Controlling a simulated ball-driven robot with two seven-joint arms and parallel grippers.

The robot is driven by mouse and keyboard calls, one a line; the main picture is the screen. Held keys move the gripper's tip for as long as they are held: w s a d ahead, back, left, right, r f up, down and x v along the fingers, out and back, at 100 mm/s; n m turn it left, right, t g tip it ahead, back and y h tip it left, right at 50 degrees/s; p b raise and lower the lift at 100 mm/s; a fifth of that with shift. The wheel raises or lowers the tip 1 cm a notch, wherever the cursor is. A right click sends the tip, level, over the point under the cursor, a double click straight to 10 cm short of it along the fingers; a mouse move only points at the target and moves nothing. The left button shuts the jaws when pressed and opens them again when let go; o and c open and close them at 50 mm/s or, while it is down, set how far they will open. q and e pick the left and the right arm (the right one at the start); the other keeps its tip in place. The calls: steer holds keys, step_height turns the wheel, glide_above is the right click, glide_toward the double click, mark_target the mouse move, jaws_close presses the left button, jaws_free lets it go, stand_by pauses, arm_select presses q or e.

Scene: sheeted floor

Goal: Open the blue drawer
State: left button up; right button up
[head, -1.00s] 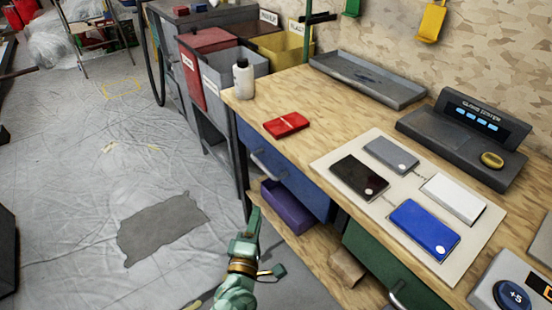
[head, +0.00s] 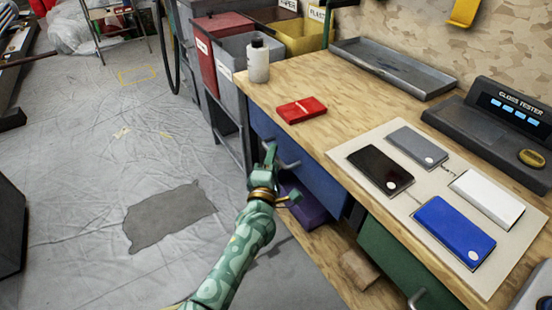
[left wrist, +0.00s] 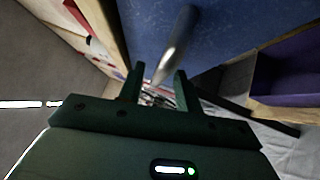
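The blue drawer (head: 322,186) is under the wooden workbench, and its front looks flush with the bench. Its grey bar handle (head: 290,164) is partly hidden by my left gripper (head: 269,160), which is beside it at the drawer's left part. In the left wrist view the blue front (left wrist: 230,25) fills the top and the metal handle (left wrist: 178,42) points down towards the gap between the fingertips. The two fingers of my left gripper (left wrist: 158,80) are apart, with nothing clearly held between them. Whether they touch the handle I cannot tell. My right gripper is not in view.
A green drawer (head: 385,255) is at the lower right. A purple bin (head: 305,205) stands on the shelf below the blue drawer. On the bench are a white bottle (head: 258,62), a red case (head: 301,110) and a board (head: 410,205) with several phone-like slabs. Floor at left is open.

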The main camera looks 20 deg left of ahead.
arm_select(q)
steer(key=shift+w+a+r, duration=0.1)
steer(key=shift+w+r, duration=0.05)
steer(key=shift+w, duration=0.35)
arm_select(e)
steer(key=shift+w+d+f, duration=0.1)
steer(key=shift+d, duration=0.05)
arm_select(q)
steer(key=shift+c, duration=0.3)
